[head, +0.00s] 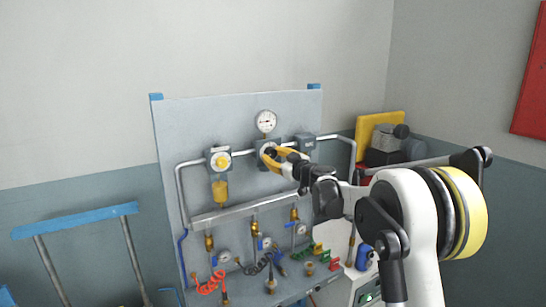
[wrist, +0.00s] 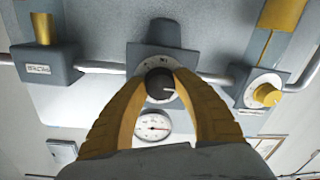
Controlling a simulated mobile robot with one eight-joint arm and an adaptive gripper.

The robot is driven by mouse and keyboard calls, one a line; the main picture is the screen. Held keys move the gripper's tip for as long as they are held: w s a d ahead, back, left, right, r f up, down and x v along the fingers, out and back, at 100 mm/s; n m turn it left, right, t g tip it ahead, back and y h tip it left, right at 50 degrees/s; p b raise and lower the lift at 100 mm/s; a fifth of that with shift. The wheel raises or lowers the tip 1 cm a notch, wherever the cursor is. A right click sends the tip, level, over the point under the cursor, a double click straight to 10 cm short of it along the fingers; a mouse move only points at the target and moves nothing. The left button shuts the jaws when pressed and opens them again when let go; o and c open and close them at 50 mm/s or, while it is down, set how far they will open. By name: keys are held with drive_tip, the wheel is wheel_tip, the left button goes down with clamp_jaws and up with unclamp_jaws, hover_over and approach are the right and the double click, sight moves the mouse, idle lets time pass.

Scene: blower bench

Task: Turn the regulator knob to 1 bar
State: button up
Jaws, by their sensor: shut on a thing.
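The regulator is a grey block on the pipe of the upright panel, with a dark round knob (wrist: 160,85) on a pale dial ring in the wrist view. A pointer line shows on the knob, but I cannot read which mark it meets. My gripper (wrist: 160,82) has its two yellow fingers closed around the knob, one on each side. In the head view my gripper (head: 268,157) reaches the regulator from the right and hides most of the knob. The round pressure gauge (head: 265,121) sits above the regulator; it also shows in the wrist view (wrist: 152,127), its reading too small to tell.
A unit with a yellow knob (head: 222,161) and a yellow bowl (head: 220,190) is left of the regulator. A grey box (head: 304,142) is on the pipe to the right. A blue-topped rail (head: 75,219) stands at left.

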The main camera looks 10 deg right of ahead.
drive_tip(key=o, duration=1.2)
drive_tip(key=v, duration=1.2)
